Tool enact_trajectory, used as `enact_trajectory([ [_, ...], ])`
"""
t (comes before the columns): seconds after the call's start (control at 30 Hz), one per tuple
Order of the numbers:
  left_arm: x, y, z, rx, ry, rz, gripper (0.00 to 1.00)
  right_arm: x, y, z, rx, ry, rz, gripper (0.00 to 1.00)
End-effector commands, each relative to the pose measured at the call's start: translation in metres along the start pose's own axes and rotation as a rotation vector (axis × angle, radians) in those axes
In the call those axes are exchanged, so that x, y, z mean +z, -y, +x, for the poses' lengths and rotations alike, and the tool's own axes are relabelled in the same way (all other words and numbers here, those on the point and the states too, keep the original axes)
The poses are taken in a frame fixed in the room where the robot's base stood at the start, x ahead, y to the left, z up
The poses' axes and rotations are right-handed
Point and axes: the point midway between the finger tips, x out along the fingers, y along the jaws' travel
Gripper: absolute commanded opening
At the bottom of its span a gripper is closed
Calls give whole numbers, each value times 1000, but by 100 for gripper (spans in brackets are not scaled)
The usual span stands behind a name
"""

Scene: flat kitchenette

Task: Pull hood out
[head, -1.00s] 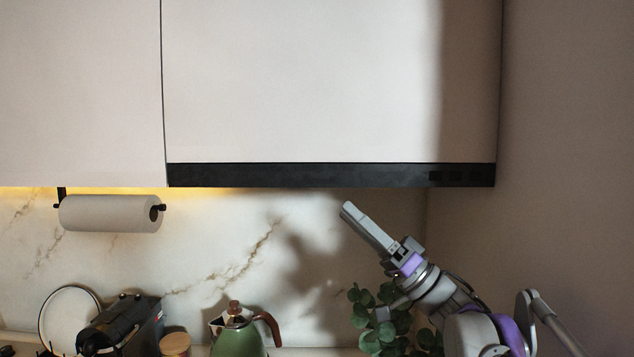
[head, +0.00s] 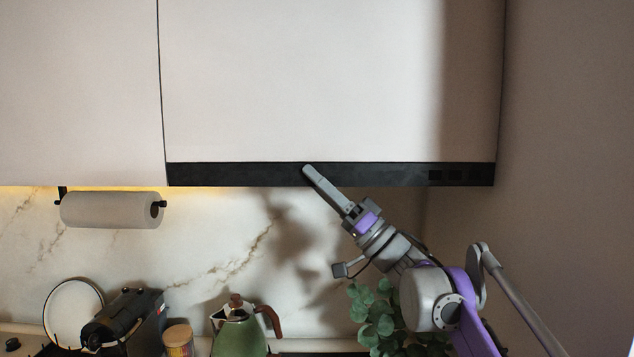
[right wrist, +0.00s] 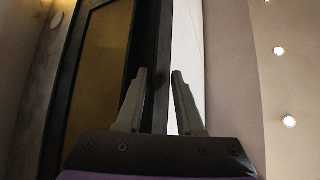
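The hood shows in the head view as a long black strip (head: 240,175) under the white wall cabinet. My right gripper (head: 307,169) reaches up from the lower right, and its tip overlaps the strip left of its middle. In the right wrist view, the two fingers of my right gripper (right wrist: 159,72) stand apart with nothing clamped between them. The hood's dark front edge (right wrist: 155,45) appears between and beyond the fingertips, with its amber-lit underside (right wrist: 103,60) to the left. I cannot tell whether a finger touches it. My left gripper is not in view.
A paper towel roll (head: 108,210) hangs under the left cabinet. A green kettle (head: 238,335), a coffee machine (head: 125,318) and a plant (head: 375,315) stand below. The side wall (head: 570,130) is close on the right. The space before the cabinet front (head: 320,80) is clear.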

Motion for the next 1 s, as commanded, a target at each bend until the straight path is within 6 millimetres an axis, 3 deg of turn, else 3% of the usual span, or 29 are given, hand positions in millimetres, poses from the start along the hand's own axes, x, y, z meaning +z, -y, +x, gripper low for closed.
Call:
enact_trajectory([
  [0.03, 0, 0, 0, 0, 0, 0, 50, 0, 0, 0, 0, 0, 0, 26],
  [0.2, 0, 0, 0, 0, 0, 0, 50, 0, 0, 0, 0, 0, 0, 0],
  [1.0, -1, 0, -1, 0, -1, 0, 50, -3, 1, 1, 2, -6, 0, 0],
])
